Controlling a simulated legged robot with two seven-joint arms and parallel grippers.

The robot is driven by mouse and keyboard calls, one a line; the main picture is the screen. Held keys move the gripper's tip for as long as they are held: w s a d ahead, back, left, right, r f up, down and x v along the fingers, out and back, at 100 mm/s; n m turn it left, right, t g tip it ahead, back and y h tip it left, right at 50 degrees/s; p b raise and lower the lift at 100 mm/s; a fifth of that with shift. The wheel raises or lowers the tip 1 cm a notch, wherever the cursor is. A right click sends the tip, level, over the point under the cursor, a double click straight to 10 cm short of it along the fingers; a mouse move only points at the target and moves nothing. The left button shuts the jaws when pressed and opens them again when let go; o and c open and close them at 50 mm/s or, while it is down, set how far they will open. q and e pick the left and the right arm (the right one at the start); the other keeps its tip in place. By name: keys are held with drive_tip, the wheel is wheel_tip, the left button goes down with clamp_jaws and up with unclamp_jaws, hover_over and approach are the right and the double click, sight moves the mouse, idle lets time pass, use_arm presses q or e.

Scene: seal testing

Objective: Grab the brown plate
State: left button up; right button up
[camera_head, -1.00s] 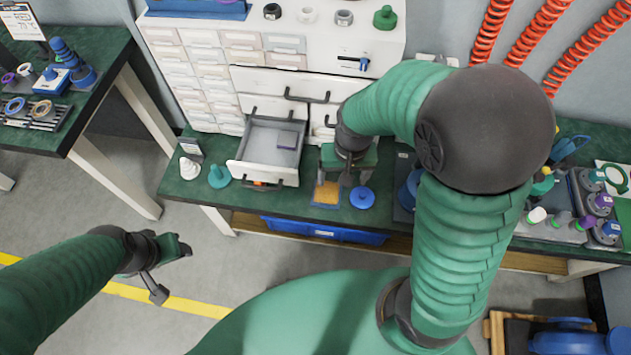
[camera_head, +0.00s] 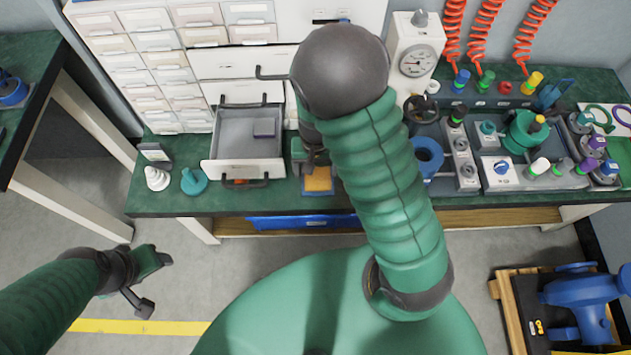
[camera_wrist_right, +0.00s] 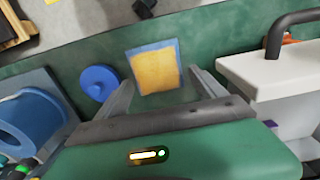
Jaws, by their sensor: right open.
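The brown plate (camera_head: 318,180) is a small orange-brown square on a blue backing. It lies on the green bench top just right of the open drawer. In the right wrist view the plate (camera_wrist_right: 156,71) sits between and slightly beyond the fingertips. My right gripper (camera_wrist_right: 160,80) is open and empty above the bench, its fingers on either side of the plate. In the head view my right gripper (camera_head: 312,168) is partly hidden by its arm. My left gripper (camera_head: 157,284) hangs over the floor at the left, fingers apart and empty.
The open drawer (camera_head: 240,167) holds a small purple block (camera_head: 264,128). A blue round lid (camera_wrist_right: 98,82) lies beside the plate, near one finger. White and teal conical parts stand left of the drawer. A gauge (camera_head: 417,61) and fittings crowd the bench at right.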

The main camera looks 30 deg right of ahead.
sight(318, 178)
drive_tip(key=f, duration=0.1)
drive_tip(key=f+b, duration=0.1)
drive_tip(key=f, duration=0.2)
drive_tip(key=shift+s+d, duration=0.2)
drive_tip(key=shift+d, duration=0.05)
drive_tip(key=shift+d+f, duration=0.15)
drive_tip(key=shift+f, duration=0.1)
drive_tip(key=shift+r, duration=0.15)
drive_tip(key=shift+a, duration=0.25)
drive_tip(key=c, duration=0.7)
drive_tip(key=shift+d, duration=0.15)
clamp_jaws()
